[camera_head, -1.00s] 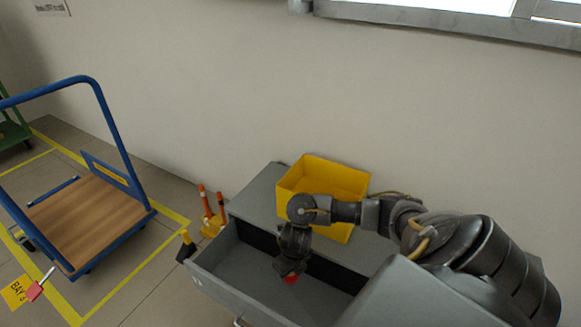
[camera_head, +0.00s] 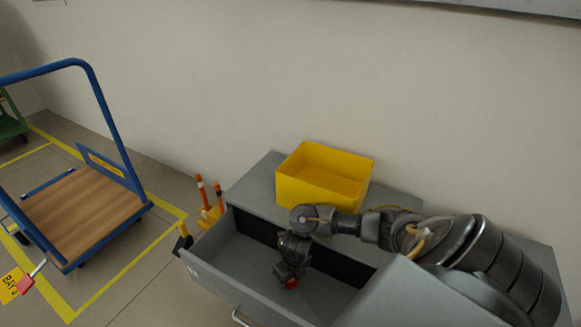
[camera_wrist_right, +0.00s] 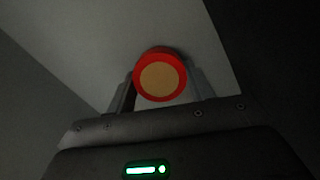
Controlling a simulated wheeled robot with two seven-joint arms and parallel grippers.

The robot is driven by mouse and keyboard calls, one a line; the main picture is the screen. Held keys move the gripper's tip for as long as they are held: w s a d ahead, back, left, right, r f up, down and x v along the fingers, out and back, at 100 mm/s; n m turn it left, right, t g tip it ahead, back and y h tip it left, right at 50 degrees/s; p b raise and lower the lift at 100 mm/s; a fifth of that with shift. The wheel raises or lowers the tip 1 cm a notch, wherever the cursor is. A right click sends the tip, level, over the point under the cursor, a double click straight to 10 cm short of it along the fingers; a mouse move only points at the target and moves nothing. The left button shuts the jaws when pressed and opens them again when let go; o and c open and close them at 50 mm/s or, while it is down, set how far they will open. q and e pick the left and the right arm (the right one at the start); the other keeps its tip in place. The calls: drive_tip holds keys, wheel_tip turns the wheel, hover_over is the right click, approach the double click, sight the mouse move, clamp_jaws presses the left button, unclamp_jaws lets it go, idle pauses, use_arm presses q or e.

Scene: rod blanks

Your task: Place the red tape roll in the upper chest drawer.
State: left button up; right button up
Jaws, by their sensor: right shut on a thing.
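The red tape roll (camera_wrist_right: 160,76) shows in the right wrist view as a red ring with a tan centre, held between the two fingers of my right gripper (camera_wrist_right: 160,90). The gripper reaches down inside the open upper drawer (camera_head: 215,262) of the grey chest (camera_head: 262,176). I cannot tell whether the roll touches the drawer floor. The rest of the drawer that shows is empty. My left gripper is not in view.
A yellow bin (camera_head: 310,191) stands on the chest top behind my right arm. A blue trolley (camera_head: 85,215) with a wooden deck is farther left. The wall is close behind the chest.

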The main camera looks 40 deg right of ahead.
drive_tip(key=shift+f, duration=0.15)
drive_tip(key=shift+f, duration=0.15)
drive_tip(key=o, duration=1)
drive_tip(key=shift+c, duration=0.2)
